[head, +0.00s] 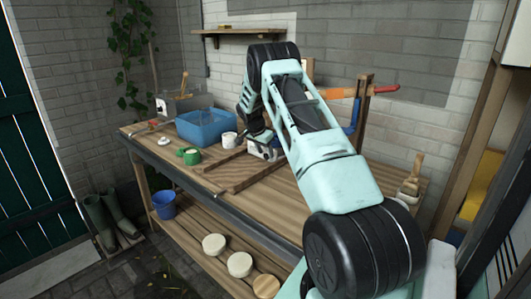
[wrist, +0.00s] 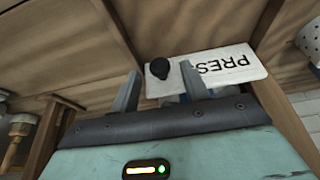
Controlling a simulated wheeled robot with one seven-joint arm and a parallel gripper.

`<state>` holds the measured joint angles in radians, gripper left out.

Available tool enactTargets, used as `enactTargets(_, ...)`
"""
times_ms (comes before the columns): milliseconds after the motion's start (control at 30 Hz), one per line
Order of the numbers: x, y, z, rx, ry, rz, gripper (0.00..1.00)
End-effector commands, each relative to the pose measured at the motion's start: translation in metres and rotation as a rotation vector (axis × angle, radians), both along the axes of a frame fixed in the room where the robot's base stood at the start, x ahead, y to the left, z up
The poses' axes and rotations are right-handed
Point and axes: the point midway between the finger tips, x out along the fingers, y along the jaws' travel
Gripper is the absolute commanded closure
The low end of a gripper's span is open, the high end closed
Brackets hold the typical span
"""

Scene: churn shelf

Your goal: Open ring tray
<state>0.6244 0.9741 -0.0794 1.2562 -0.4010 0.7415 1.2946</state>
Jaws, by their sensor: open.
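A white plate (wrist: 225,67) with the letters "PRES" and a round black knob (wrist: 159,68) shows in the wrist view, just beyond my fingertips. I cannot tell for sure whether it is the front of the ring tray. My gripper (wrist: 159,78) is open, its two fingers apart on either side of the knob, with nothing held. Whether the fingers touch the knob or plate is unclear. In the head view my gripper is over the bench, beside a small whitish object (head: 262,151), largely hidden by my arm.
The wooden bench (head: 290,195) has a blue bin (head: 205,127), a green cup (head: 189,156), a white mug (head: 229,140) and wooden rails. A wooden frame with orange and blue parts stands behind my arm. Several round discs lie on the lower shelf. The bench front is mostly clear.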

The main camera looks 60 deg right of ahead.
Motion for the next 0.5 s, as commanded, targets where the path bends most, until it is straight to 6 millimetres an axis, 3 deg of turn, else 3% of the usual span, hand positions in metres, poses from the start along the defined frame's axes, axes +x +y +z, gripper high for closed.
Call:
enactTargets(200, -0.001, -0.006, -0.015, 0.001, 0.000, 0.001, 0.54)
enactTargets(467, -0.001, -0.006, -0.016, 0.000, 0.000, 0.001, 0.54)
enactTargets(500, -0.001, -0.006, -0.016, 0.000, 0.000, 0.001, 0.60)
